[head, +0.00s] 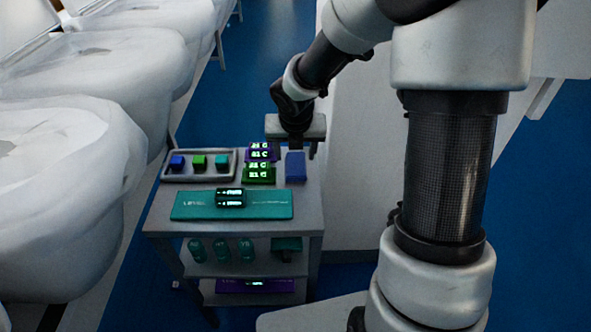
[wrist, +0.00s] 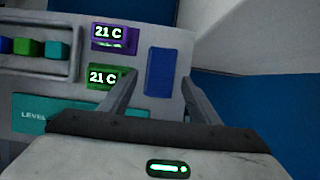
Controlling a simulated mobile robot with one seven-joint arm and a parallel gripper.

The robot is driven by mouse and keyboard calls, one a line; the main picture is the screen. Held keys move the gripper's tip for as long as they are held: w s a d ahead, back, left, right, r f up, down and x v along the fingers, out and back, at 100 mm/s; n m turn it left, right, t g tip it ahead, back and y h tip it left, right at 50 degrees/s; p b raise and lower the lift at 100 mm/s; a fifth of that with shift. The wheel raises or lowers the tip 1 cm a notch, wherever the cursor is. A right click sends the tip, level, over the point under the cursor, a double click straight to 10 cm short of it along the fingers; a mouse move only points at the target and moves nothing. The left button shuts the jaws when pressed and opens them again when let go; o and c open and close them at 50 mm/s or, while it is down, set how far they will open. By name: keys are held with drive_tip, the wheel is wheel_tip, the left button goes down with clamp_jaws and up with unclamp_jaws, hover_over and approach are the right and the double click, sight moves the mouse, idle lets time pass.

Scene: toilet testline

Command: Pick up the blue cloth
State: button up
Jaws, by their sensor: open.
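The blue cloth (head: 295,167) is a small folded dark-blue rectangle lying on the right side of the cart's top shelf (head: 308,205). In the wrist view the cloth (wrist: 160,72) lies ahead of my gripper, between the lines of its two fingers. My gripper (wrist: 158,80) is open and empty, with one finger to each side of the cloth in the picture. In the head view my gripper (head: 297,142) is over the back right of the cart, close to the cloth. Whether the fingers are level with the cloth or above it, I cannot tell.
Left of the cloth stand purple (head: 262,152) and green (head: 259,174) display units. A grey tray (head: 199,178) holds blue, green and teal blocks. A teal level board (head: 185,207) lies at the front. A white wall is right of the cart; white toilets (head: 60,200) stand left.

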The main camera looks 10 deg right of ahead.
sight(296, 164)
drive_tip(key=b+x, duration=0.1)
drive_tip(key=x, duration=0.1)
drive_tip(key=b+x, duration=0.1)
drive_tip(key=x, duration=0.1)
drive_tip(key=shift+s+f+b, duration=0.1)
drive_tip(key=shift+f+b, duration=0.2)
drive_tip(key=shift+f, duration=0.1)
drive_tip(key=shift+d+f, duration=0.1)
drive_tip(key=shift+f, duration=0.05)
drive_tip(key=shift+f, duration=0.25)
drive_tip(key=shift+c, duration=0.4)
drive_tip(key=c, duration=0.7)
